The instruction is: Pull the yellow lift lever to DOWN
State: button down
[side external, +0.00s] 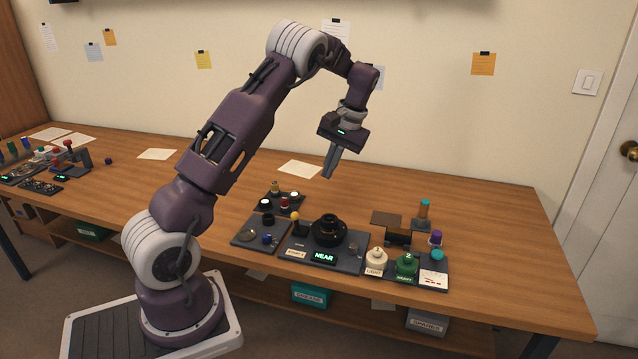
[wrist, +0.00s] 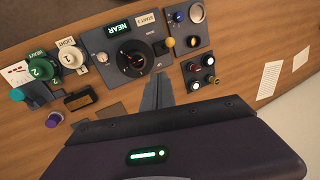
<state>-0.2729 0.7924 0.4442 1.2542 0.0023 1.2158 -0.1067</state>
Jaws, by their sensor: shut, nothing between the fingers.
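The yellow lift lever (side external: 295,216) shows as a small yellow knob on the dark centre panel (side external: 350,264), left of the black lens assembly (side external: 327,232). In the wrist view the yellow knob (wrist: 169,42) is just right of the black dial-like assembly (wrist: 131,58). My gripper (side external: 328,176) is shut and empty, pointing down, well above the table behind the panel. In the wrist view its fingertips (wrist: 159,76) lie below the yellow knob in the picture, apart from it.
A green-lit NEAR display (side external: 324,257) sits at the panel's front. White (side external: 376,259) and green (side external: 406,267) weight-like knobs stand to its right. Panels with small knobs (side external: 283,203) lie at left and behind.

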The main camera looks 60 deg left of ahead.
jog(key=w+a+m+g, duration=0.1)
jog(key=w+a+m, duration=0.2)
jog(key=m+g, duration=0.1)
jog(key=m, duration=0.1)
send_near(296, 221)
notch_tip(296, 221, down, 3)
jog(key=w+a, duration=0.3)
jog(key=s, duration=0.1)
jog(key=s+f, duration=0.1)
jog(key=s, duration=0.1)
jog(key=shift+s+d+h, duration=0.15)
jog(key=shift+d+h, duration=0.1)
jog(key=shift+h, duration=0.15)
jog(key=shift+s+f, duration=0.1)
jog(key=shift+s, duration=0.15)
